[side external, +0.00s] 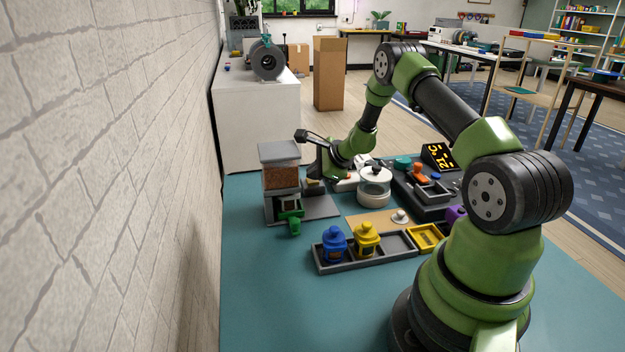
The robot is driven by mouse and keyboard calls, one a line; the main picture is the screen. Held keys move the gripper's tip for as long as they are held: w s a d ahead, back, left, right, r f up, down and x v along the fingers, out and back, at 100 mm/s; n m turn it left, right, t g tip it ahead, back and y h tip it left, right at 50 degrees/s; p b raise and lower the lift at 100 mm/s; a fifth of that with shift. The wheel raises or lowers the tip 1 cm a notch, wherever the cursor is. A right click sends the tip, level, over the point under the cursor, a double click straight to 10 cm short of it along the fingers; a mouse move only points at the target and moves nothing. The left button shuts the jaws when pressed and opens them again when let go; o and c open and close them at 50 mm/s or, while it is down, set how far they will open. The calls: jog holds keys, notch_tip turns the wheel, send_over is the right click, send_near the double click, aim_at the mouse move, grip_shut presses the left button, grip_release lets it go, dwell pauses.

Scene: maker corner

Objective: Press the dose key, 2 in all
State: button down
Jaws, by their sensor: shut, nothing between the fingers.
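The dispenser (280,178) stands at the left of the teal table, with a clear hopper of brown granules on top and a green part (290,211) low at its front. My gripper (316,178) is shut and empty, pointing down close beside the dispenser's right side. A small pale piece (314,187) shows just under the fingertips; I cannot tell whether it is the dose key or whether the fingers touch it. The dose key is not clearly visible, and my gripper hides part of that area.
Nearer is a grey tray (337,267) with blue (334,244) and yellow (366,239) lidded canisters. A dark unit with a lit orange display (438,156) stands behind right. A brick wall (110,180) runs along the left.

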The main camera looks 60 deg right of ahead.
aim_at(314, 182)
jog(key=shift+w, duration=0.1)
jog(key=shift+r, duration=2.65)
jog(key=a+r+n, duration=0.1)
jog(key=a+r, duration=0.1)
jog(key=r, duration=0.1)
jog(key=w+a+r+n, duration=0.1)
jog(key=a+r+n, duration=0.1)
jog(key=r, duration=0.1)
jog(key=a+r+n+t+y, duration=0.1)
jog(key=a+r, duration=0.1)
jog(key=r, duration=0.2)
jog(key=shift+w, duration=0.35)
jog(key=s+a+r+n+g+y, duration=0.1)
jog(key=s+a+r+n+y, duration=0.1)
jog(key=s+a+r+n, duration=0.65)
jog(key=s+a+r+n+g+y, duration=0.1)
jog(key=s+a+r+n, duration=0.4)
jog(key=a, duration=0.6)
jog(key=s+a+f+n+h, duration=0.1)
jog(key=s+n, duration=0.5)
jog(key=s, duration=0.6)
jog(key=shift+a+f+g+h, duration=0.2)
jog(key=shift+a+g+h, duration=0.1)
jog(key=shift+a+g, duration=0.15)
